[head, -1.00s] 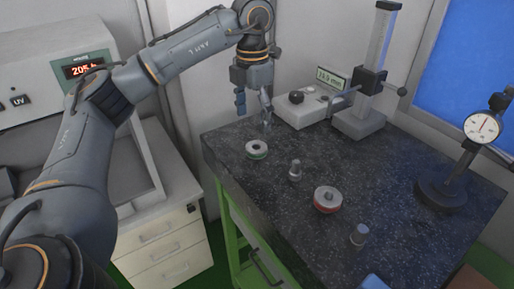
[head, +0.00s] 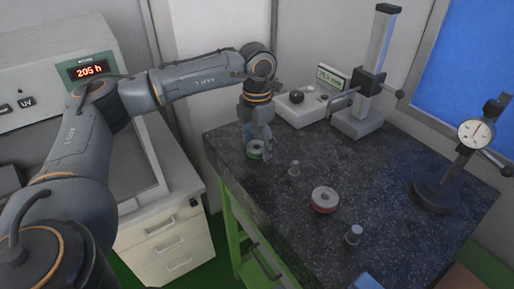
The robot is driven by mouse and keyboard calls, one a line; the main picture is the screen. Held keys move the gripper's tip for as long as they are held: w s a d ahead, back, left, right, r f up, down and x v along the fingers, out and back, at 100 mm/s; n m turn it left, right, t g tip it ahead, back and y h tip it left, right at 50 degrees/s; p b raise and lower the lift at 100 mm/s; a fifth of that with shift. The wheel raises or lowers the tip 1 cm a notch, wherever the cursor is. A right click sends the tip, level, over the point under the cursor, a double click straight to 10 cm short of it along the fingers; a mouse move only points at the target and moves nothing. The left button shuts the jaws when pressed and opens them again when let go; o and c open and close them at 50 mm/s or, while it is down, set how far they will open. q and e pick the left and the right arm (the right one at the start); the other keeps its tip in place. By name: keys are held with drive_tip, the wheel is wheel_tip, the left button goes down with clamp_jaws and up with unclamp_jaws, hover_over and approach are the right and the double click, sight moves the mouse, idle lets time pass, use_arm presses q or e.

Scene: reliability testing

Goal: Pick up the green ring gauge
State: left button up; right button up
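The green ring gauge (head: 254,155), a small grey ring with a green band and a dark centre hole, lies on the dark granite table near its left corner. My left gripper (head: 258,148) points down right over it, with one finger at its far left and the other at its right side. The fingers partly hide the gauge. I cannot tell whether they touch it or are still apart from it.
On the granite table (head: 400,165) stand a red-banded ring (head: 324,199), two small metal plugs (head: 294,169) (head: 354,235), a height gauge stand (head: 362,115), a small display unit (head: 303,104) and a dial indicator stand (head: 438,192). A drawer cabinet (head: 165,235) is left of the table.

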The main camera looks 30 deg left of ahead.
use_arm(q)
drive_tip(key=c, duration=1.2)
use_arm(e)
drive_tip(key=shift+w, duration=0.4)
use_arm(q)
drive_tip(key=shift+r, duration=0.1)
